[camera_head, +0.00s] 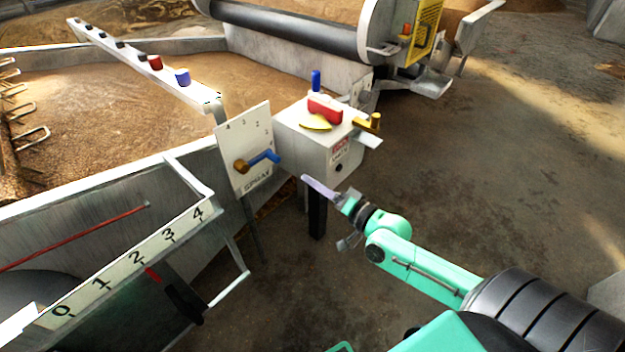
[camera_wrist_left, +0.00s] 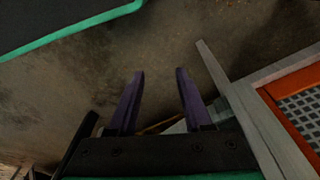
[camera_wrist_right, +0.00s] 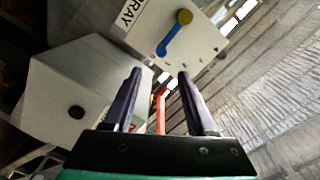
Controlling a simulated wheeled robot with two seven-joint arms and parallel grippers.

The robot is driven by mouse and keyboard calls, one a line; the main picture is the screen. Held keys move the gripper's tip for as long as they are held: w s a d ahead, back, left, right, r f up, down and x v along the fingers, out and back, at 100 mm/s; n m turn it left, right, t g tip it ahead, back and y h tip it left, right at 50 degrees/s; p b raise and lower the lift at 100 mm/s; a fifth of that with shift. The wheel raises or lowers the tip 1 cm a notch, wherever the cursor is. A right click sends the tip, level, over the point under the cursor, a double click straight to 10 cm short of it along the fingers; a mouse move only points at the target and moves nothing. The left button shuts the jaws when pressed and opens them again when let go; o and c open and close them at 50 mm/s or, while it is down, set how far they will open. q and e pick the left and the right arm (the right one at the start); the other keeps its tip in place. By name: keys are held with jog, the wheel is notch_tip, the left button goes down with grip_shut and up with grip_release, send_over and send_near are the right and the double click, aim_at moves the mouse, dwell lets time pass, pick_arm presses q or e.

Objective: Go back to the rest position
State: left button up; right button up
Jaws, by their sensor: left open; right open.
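My right gripper (camera_head: 330,192) reaches in from the lower right in the head view, in front of the white control box and the spray panel. In the right wrist view its two dark fingers (camera_wrist_right: 158,95) stand apart with nothing held between them. The spray panel (camera_wrist_right: 205,55) with its blue and yellow lever (camera_wrist_right: 174,36) lies beyond the fingertips. My left gripper (camera_wrist_left: 160,90) shows only in its own wrist view; its purple fingers are apart and empty, above a dark floor.
The white control box (camera_head: 341,155) carries red, blue and yellow handles. A large vat of grain (camera_head: 95,100) fills the left, with a numbered scale (camera_head: 128,258) on its near side. A grey bar (camera_wrist_left: 228,85) stands close right of my left gripper. Open floor (camera_head: 480,170) lies right.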

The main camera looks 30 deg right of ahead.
jog(key=s+a+f+n+g+h, duration=0.1)
jog(key=s+a+f+n+g, duration=0.2)
jog(key=f, duration=0.6)
jog(key=s+a+f+n+g+h, duration=0.1)
jog(key=s+f+n+g+h, duration=0.15)
jog(key=s+f+g, duration=0.5)
jog(key=s+f+n+g+h, duration=0.3)
jog(key=s+f+g, duration=0.1)
jog(key=s+f, duration=0.5)
pick_arm(q)
jog(key=s+a+r+p, duration=0.1)
jog(key=s+a+p, duration=0.1)
jog(key=s+p, duration=0.6)
jog(key=s+a+r+p, duration=0.1)
jog(key=s+a+p, duration=0.2)
jog(key=s+p, duration=0.5)
jog(key=p, duration=0.9)
jog(key=shift+s+y, duration=0.3)
pick_arm(e)
jog(key=s+d+r, duration=0.1)
jog(key=s+d, duration=0.2)
jog(key=s, duration=0.6)
jog(key=s+d+r+g, duration=0.1)
jog(key=s+d+r, duration=0.1)
jog(key=s, duration=0.7)
jog(key=shift+d+n, duration=0.45)
jog(key=shift+d, duration=0.2)
